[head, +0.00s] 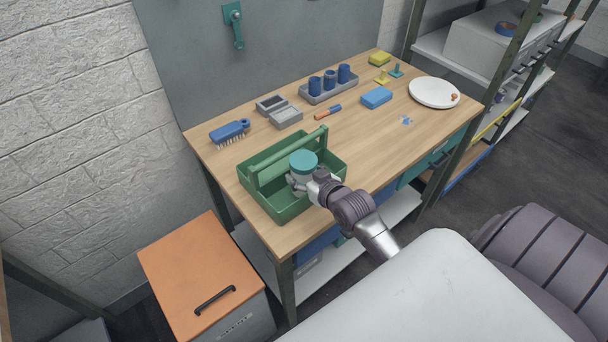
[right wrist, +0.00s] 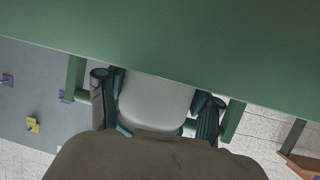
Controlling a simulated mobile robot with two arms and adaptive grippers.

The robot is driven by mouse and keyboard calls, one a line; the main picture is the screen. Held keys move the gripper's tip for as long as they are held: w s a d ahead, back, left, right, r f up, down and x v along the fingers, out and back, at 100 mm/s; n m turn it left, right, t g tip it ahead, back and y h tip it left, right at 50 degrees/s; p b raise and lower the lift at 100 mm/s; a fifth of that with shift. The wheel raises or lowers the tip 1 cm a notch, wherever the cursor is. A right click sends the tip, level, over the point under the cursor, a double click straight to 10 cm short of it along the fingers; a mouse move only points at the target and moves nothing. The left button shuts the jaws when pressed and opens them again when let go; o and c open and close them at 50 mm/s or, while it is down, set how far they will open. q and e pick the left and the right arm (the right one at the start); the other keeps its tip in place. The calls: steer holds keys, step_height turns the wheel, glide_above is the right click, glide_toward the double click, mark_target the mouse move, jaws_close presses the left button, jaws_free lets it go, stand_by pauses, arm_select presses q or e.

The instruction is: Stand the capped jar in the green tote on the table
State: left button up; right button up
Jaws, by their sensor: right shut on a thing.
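The capped jar (head: 303,162) has a teal lid and a pale body and looks roughly upright. It is over or inside the near right part of the green tote (head: 283,212), on the near side of the tote's handle bar. My right gripper (head: 302,183) is shut on the jar's body below the lid. In the right wrist view, the pale jar (right wrist: 155,98) sits between both fingers, with broad green tote surface across the top. The jar's base is hidden, so I cannot tell if it touches the tote floor. My left gripper is not in view.
The wooden table (head: 370,150) also holds a blue brush (head: 230,131), grey trays (head: 279,111), a holder with blue cylinders (head: 329,84), a blue block (head: 376,97) and a white plate (head: 434,92). An orange-topped cabinet (head: 204,270) stands at front left.

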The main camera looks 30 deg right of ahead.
steer(key=shift+f, duration=0.5)
steer(key=o, duration=1.3)
steer(key=shift+f, duration=0.15)
steer(key=shift+o, duration=0.2)
steer(key=shift+r, duration=0.2)
steer(key=b+v, duration=0.1)
steer(key=v, duration=1.1)
steer(key=shift+f, duration=0.1)
